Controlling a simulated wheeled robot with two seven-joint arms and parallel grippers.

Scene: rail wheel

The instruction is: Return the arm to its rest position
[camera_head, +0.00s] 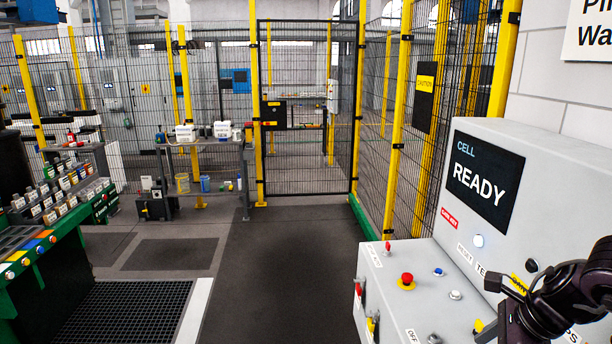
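My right arm (568,298), dark and jointed, comes in from the right edge at the lower right. It is over the front of the grey control console (455,275). Its gripper end (510,325) points down near the console's sloped panel and is cut off by the bottom edge. The fingers cannot be made out, nor whether they touch anything. My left arm and gripper are out of view.
The console carries a "CELL READY" screen (484,178), a red mushroom button (407,279) and small knobs. A green workbench (50,245) with rows of small items stands left. Mesh fencing with a gate (305,160) closes the back. The middle floor (285,270) is clear.

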